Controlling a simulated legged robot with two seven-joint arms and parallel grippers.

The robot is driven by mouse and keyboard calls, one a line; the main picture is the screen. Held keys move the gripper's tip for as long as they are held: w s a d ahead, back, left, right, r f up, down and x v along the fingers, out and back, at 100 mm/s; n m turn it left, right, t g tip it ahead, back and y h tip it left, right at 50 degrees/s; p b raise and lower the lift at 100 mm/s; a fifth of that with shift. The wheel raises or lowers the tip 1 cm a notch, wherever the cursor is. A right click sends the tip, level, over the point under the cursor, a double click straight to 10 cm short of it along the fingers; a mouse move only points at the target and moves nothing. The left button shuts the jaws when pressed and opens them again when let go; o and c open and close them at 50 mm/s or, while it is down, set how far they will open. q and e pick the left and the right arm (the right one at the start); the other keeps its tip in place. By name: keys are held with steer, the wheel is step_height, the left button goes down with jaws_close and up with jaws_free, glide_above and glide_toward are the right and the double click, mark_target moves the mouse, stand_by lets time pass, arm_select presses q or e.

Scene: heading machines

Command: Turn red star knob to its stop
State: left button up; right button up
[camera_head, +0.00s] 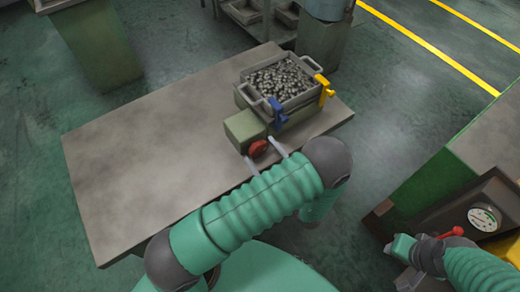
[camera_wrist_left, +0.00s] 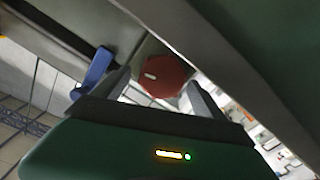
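The red star knob (camera_head: 257,148) is on the front face of a small green box (camera_head: 244,129) at the table's right side. In the left wrist view the knob (camera_wrist_left: 165,75) has a pale mark and shows between the two fingers. My left gripper (camera_head: 263,154) is open, one finger on either side of the knob. A gap shows between the left finger and the knob; I cannot tell whether the right finger touches it. My right gripper (camera_head: 402,256) is at the lower right, away from the knob; its fingers are unclear.
A tray of metal parts (camera_head: 272,78) stands behind the box, with a blue clamp (camera_head: 277,112) and a yellow clamp (camera_head: 324,90). The table (camera_head: 150,150) is bare at left. A machine with a gauge (camera_head: 484,218) and red lever (camera_head: 453,233) stands near my right arm.

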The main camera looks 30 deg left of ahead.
arm_select(q)
steer(key=shift+d, duration=0.25)
steer(key=shift+c, duration=1.1)
steer(key=shift+w+d, duration=0.1)
steer(key=shift+c, duration=1.1)
steer(key=shift+a, duration=0.65)
steer(key=c, duration=0.5)
steer(key=shift+a+f, duration=0.1)
steer(key=shift+a, duration=0.2)
steer(key=c, duration=0.3)
steer(key=shift+d, duration=0.15)
arm_select(e)
steer(key=shift+w+a, duration=0.1)
steer(key=shift+a+r, duration=0.1)
